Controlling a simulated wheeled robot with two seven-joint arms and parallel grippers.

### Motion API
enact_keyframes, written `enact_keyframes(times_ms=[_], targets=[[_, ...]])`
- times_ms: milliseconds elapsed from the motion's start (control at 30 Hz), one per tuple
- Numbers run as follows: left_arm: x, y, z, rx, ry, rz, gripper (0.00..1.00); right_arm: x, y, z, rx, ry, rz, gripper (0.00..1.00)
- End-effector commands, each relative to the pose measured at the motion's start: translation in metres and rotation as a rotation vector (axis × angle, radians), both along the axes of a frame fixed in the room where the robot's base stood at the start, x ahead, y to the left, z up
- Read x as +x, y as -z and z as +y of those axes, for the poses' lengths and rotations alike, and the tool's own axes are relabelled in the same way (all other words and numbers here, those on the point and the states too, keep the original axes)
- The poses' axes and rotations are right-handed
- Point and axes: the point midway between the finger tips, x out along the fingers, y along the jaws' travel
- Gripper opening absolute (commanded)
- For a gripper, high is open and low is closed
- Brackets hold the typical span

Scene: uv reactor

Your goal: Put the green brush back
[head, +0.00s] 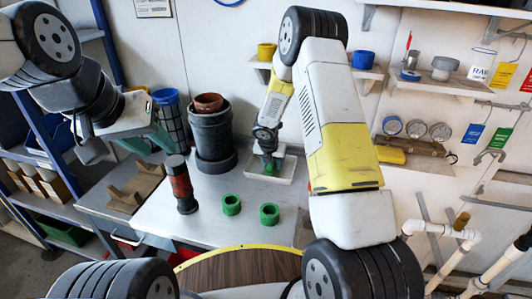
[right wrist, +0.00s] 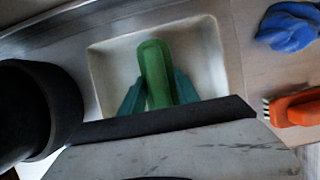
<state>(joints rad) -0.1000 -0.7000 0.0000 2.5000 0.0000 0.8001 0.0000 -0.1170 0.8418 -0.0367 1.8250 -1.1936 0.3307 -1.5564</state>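The green brush (right wrist: 155,72) is between the teal fingers of my right gripper (right wrist: 160,95), which press against both its sides. Behind it is a white shallow tray (right wrist: 205,45). In the head view my right gripper (head: 269,163) points down over this tray (head: 286,172), with a bit of green at its tip. I cannot tell whether the brush touches the tray floor. The bristles are hidden. My left gripper (head: 148,143) is at the left, its teal fingers apart and empty, away from the tray.
A dark grey pot (head: 213,135), a dark red-and-black cylinder (head: 181,185) and two green rings (head: 231,205) (head: 269,214) stand on the metal table. In the right wrist view a blue cloth-like thing (right wrist: 288,28) and an orange brush (right wrist: 295,108) lie right of the tray.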

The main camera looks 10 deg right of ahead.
Motion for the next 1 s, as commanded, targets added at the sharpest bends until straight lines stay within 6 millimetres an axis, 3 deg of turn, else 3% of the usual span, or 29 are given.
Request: enact_keyframes(times_ms=[33, 100, 533, 1000], targets=[[0.000, 0.000, 0.000, 0.000, 0.000, 0.000, 0.36, 0.000, 0.000, 0.000, 0.000, 0.000, 0.000, 0.46], [0.000, 0.000, 0.000, 0.000, 0.000, 0.000, 0.36, 0.000, 0.000, 0.000, 0.000, 0.000, 0.000, 0.59], [0.000, 0.000, 0.000, 0.000, 0.000, 0.000, 0.36, -0.001, -0.009, 0.001, 0.002, 0.001, -0.002, 0.60], [0.000, 0.000, 0.000, 0.000, 0.000, 0.000, 0.36, -0.034, -0.093, 0.015, 0.001, 0.000, -0.003, 0.60]])
